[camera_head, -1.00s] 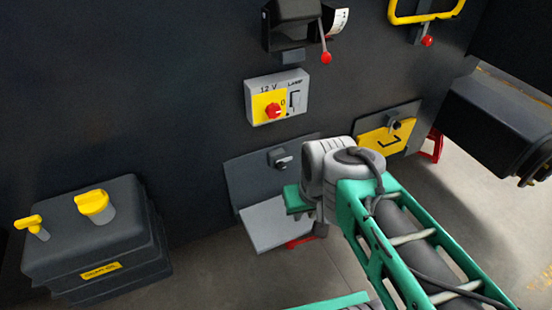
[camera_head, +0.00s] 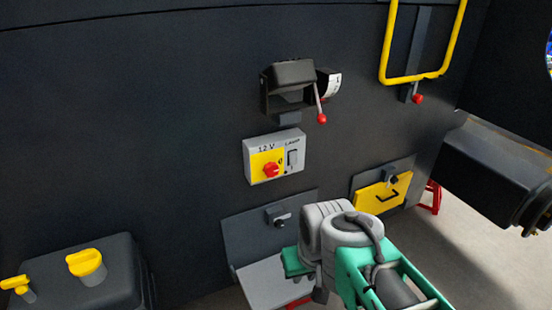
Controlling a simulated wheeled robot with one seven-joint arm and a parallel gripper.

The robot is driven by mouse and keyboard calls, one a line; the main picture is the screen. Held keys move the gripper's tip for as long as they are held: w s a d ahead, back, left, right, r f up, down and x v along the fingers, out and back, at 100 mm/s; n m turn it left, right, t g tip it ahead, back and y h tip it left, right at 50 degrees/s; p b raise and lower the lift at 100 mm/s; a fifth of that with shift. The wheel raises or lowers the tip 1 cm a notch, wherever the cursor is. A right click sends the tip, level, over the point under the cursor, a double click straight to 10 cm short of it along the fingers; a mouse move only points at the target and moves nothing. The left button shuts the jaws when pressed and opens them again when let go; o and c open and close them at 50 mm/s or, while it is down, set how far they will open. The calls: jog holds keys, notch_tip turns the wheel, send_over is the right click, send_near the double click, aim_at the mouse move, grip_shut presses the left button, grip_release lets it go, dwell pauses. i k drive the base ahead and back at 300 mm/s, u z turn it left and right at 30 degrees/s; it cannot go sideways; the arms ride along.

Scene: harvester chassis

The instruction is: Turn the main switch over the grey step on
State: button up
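The main switch (camera_head: 271,170) is a red rotary knob on a yellow plate. It is on the left of a light grey box (camera_head: 292,136) marked "12 V" and "LAMP", on the dark wall. A "0" mark shows at the knob's upper right; the knob's exact angle is too small to tell. The grey step (camera_head: 262,281) sticks out from the wall below the box. My arm's grey and green end is in front of the step's right side, below and right of the switch and apart from it.
A lamp switch (camera_head: 293,158) is beside the knob. Above is a black unit (camera_head: 290,75) with a red-tipped lever (camera_head: 321,117). A yellow step plate (camera_head: 382,194) and yellow handle (camera_head: 387,45) are right. A black tank (camera_head: 120,270) with yellow caps is lower left.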

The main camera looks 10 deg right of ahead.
aim_at(271, 170)
jog(key=k, duration=1)
jog(key=u, duration=0.7)
jog(key=i, duration=0.65)
jog(key=u, duration=0.3)
